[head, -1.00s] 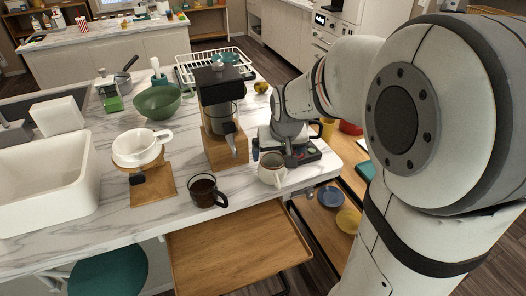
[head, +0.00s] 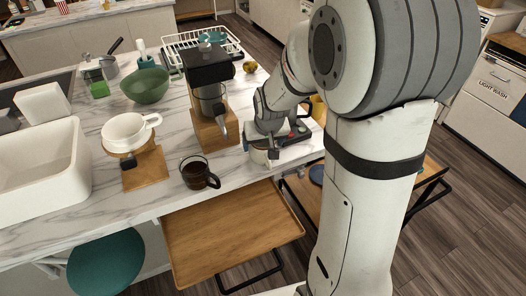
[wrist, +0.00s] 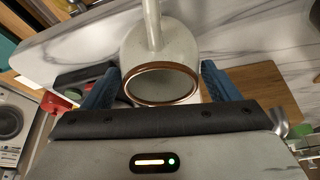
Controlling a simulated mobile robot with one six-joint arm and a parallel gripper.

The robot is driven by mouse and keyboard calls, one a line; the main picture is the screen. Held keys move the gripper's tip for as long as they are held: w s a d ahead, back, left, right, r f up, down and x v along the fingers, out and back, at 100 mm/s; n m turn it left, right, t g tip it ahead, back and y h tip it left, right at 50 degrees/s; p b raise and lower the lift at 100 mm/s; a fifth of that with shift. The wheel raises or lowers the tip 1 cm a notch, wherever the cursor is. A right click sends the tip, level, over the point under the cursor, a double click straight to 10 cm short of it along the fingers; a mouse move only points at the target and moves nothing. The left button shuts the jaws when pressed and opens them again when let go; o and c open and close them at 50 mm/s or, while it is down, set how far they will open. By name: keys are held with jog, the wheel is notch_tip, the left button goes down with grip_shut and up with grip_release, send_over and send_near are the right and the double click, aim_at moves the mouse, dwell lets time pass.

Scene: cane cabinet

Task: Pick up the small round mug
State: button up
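The small round mug (wrist: 160,45) is pale grey with a brown rim; its mouth faces the camera in the wrist view, and its handle points away at the top. In the head view only a pale sliver of the mug (head: 259,157) shows under my gripper (head: 272,150), near the counter's front edge. In the wrist view the two blue fingers of my gripper (wrist: 160,85) stand one on each side of the mug, spread wide. The mug lies between them; narrow gaps seem to show, and firm contact is not visible.
A glass cup of dark coffee (head: 198,173) stands left of my gripper. A coffee machine (head: 210,95) on a wooden base stands behind. A white dripper (head: 128,130) sits farther left. A wooden tray (head: 230,235) lies below the counter edge.

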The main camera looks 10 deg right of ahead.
jog(key=c, duration=0.9)
